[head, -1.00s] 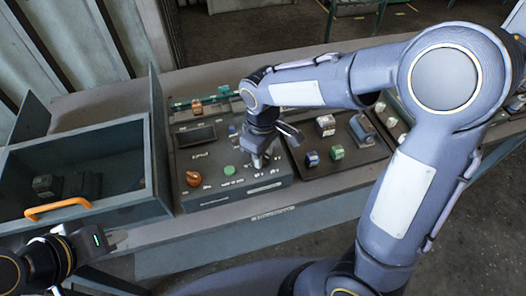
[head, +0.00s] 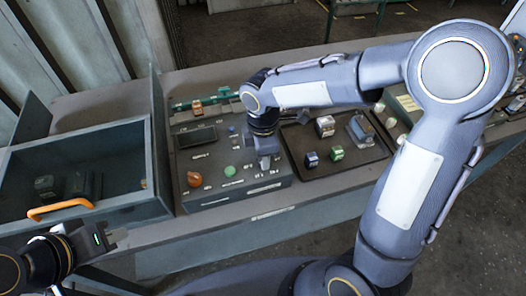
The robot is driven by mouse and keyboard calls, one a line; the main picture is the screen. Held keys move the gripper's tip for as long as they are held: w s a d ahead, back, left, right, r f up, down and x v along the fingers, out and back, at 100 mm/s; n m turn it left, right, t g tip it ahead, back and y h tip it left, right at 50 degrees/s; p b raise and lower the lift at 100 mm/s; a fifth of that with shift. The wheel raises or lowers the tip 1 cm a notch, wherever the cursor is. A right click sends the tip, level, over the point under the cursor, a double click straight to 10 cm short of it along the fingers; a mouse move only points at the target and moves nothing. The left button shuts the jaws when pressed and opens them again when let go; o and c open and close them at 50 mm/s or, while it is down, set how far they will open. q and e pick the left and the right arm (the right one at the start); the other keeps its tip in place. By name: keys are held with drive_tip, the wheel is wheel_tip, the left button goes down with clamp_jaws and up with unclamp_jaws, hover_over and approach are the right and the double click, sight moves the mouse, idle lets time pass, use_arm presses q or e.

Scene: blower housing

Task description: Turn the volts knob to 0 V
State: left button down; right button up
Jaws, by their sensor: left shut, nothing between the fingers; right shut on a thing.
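The control panel (head: 210,155) stands on the bench and faces up. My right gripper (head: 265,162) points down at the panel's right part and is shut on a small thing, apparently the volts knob. The gripper hides the knob, so its pointer and setting cannot be read. The panel also carries a dark display (head: 197,136), an orange knob (head: 194,179) and a green button (head: 230,171). The labels are too small to read. My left gripper (head: 118,238) is shut and empty at the lower left, in front of the open drawer, away from the panel.
An open bin (head: 110,206) with an orange handle (head: 60,208) and dark parts inside stands left of the panel. A dark tray (head: 370,158) with several small blocks lies to the right. A green rail (head: 205,103) runs behind the panel.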

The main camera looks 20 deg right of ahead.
drive_tip(key=shift+n, duration=0.5)
drive_tip(key=o, duration=1)
wheel_tip(320, 180, up, 8)
drive_tip(key=shift+f, duration=0.1)
idle(0.4)
